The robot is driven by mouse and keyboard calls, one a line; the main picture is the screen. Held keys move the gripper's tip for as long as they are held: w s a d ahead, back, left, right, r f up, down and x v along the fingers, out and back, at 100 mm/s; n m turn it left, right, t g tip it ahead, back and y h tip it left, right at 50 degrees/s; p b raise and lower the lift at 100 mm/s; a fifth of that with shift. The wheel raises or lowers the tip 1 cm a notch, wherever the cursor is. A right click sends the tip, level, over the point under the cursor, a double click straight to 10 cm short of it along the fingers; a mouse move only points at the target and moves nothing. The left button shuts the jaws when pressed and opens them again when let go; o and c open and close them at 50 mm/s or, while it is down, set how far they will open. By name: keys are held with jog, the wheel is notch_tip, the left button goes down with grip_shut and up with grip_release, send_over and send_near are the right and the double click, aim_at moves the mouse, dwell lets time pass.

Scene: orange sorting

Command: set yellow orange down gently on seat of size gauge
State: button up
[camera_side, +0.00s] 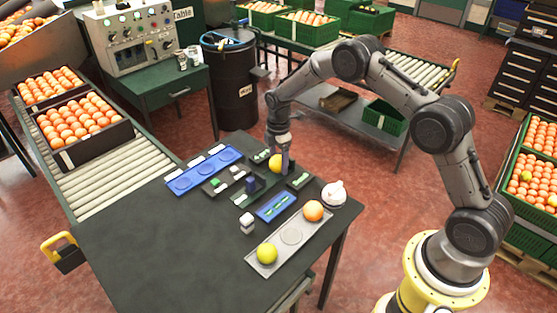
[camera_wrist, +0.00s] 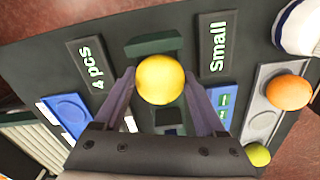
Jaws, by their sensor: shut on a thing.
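The yellow orange (camera_side: 276,163) is between the fingers of my gripper (camera_side: 282,164), over the far part of the dark table. In the wrist view my gripper (camera_wrist: 160,79) is shut on the yellow orange (camera_wrist: 160,80), one finger on each side. A dark green block (camera_wrist: 152,43), seemingly part of the size gauge, shows just beyond the fruit. More of a dark device (camera_wrist: 168,117) shows between the fingers below it. The fruit hides the spot under it, so I cannot tell whether it touches a seat.
A grey tray (camera_side: 263,270) holds an orange fruit (camera_side: 313,210) and a yellow-green fruit (camera_side: 267,253). A blue tray (camera_side: 205,171) lies left of my gripper. A white round object (camera_side: 334,194) stands at the right edge. Signs reading "Small" (camera_wrist: 216,45) and "4 pcs" (camera_wrist: 91,67) flank the fruit. The table's near left is clear.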

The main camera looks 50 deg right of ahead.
jog(key=shift+f, duration=0.45)
dwell(0.3)
jog(key=o, duration=1.4)
jog(key=shift+r, duration=4.05)
